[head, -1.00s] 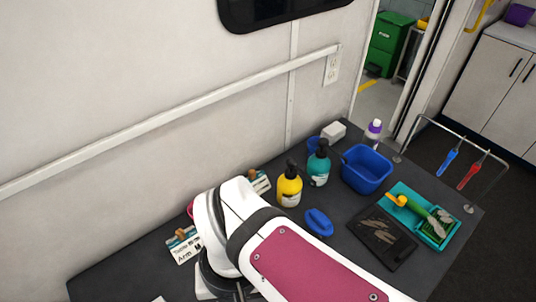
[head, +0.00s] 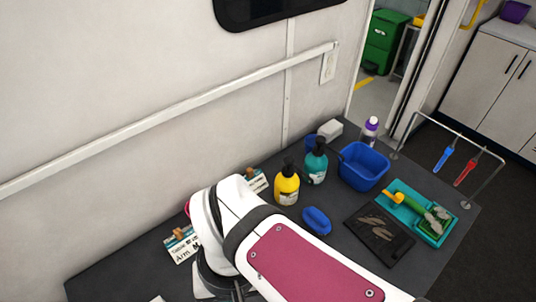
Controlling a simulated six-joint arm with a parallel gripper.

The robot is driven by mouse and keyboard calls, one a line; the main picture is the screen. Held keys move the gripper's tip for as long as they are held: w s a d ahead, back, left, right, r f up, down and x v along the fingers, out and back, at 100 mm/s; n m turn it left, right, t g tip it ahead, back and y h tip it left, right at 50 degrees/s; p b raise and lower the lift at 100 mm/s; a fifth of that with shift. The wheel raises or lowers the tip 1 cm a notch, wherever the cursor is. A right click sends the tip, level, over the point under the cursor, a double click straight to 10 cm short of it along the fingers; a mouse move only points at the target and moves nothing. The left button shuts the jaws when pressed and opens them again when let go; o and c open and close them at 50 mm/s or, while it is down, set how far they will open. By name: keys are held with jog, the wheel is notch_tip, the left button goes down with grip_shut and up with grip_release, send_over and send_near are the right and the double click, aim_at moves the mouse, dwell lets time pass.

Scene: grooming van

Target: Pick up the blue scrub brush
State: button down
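The blue scrub brush (head: 317,220) lies on the dark table in the head view, just to the right of the yellow pump bottle and beside my white and maroon arm. It looks like an oval blue block, and nothing covers it. My gripper is not in view; only upper links of my arm show, and they run out of the bottom of the picture.
A yellow pump bottle (head: 286,183) and a teal pump bottle (head: 315,161) stand behind the brush. A blue tub (head: 364,167), black tray (head: 379,235) and teal tray (head: 440,235) lie to the right. A rail with hanging blue (head: 443,158) and red (head: 466,170) tools edges the table.

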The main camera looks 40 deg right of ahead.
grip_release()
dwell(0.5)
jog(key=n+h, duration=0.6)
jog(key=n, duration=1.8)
send_over(318, 214)
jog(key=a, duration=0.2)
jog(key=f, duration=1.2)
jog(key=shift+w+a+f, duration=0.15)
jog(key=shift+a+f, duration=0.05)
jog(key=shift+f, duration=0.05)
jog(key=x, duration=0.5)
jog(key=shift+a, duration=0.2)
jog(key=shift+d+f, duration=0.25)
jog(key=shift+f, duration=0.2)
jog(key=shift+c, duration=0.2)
